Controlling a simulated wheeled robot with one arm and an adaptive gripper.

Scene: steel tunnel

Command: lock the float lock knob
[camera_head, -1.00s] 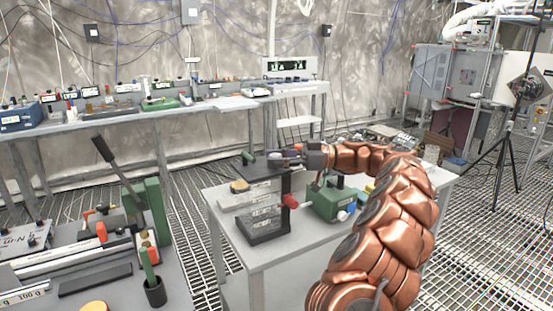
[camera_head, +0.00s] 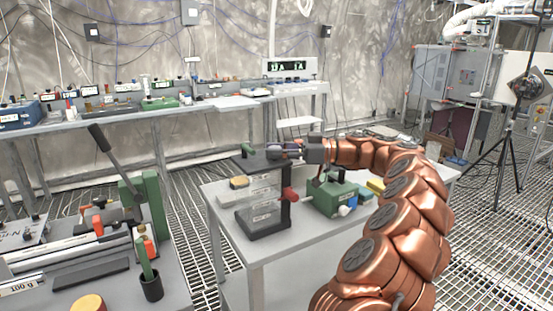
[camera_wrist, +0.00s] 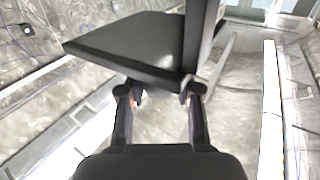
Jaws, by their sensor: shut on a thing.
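A black stand (camera_head: 285,211) with a clear tank (camera_head: 262,193) stands on the grey table. A red knob (camera_head: 289,194) sticks out from the side of its post, below my gripper; I cannot tell if this is the float lock knob. My gripper (camera_head: 287,151) is at the stand's dark top plate (camera_head: 249,164), beside the post's upper end. In the wrist view the fingers (camera_wrist: 163,97) stand either side of the plate's near corner (camera_wrist: 165,82), next to the upright post (camera_wrist: 196,40). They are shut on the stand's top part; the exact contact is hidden.
A green box device (camera_head: 330,196) with a blue knob sits right of the stand, under my arm. A bench (camera_head: 75,290) with a long-levered green press (camera_head: 147,205) is at the left. The table's front right is clear.

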